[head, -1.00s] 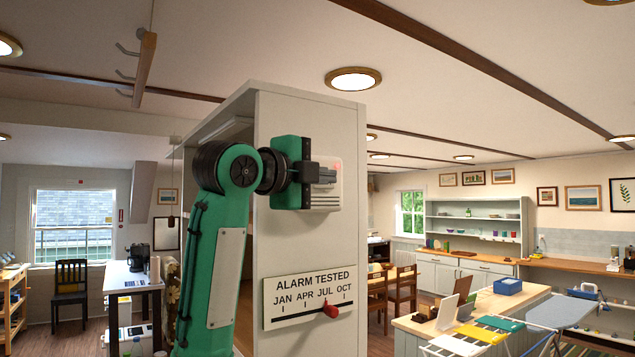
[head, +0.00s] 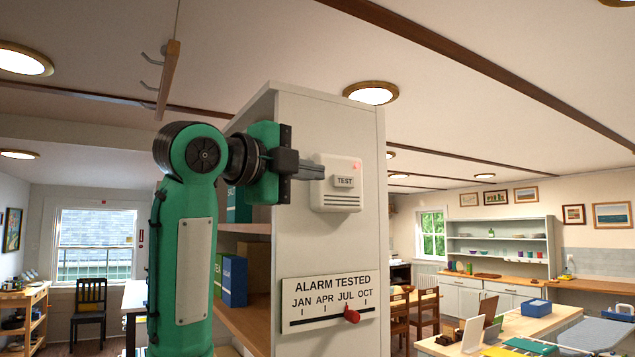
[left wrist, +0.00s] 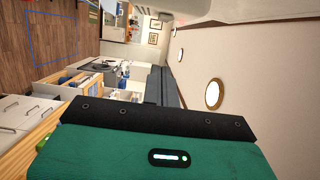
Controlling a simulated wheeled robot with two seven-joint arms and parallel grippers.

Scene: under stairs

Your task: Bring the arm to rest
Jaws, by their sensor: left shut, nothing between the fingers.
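My left arm is green and rises from the bottom left of the head view, bent at its black elbow-like joint. My left gripper (head: 311,170) is shut and empty. Its fingertips point right, a little left of the white alarm box (head: 337,185) with its TEST button and small red light. The alarm box is on the end panel of a tall white shelf unit (head: 330,240). In the left wrist view the shut dark fingers (left wrist: 165,86) extend beyond the green gripper body. My right gripper is not in view.
An ALARM TESTED plate (head: 328,300) with a red pointer (head: 352,315) near JUL is below the alarm box. Boxes (head: 234,281) stand on the shelves left of the panel. A counter (head: 520,325) is at right. A hook rail (head: 167,80) hangs at upper left.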

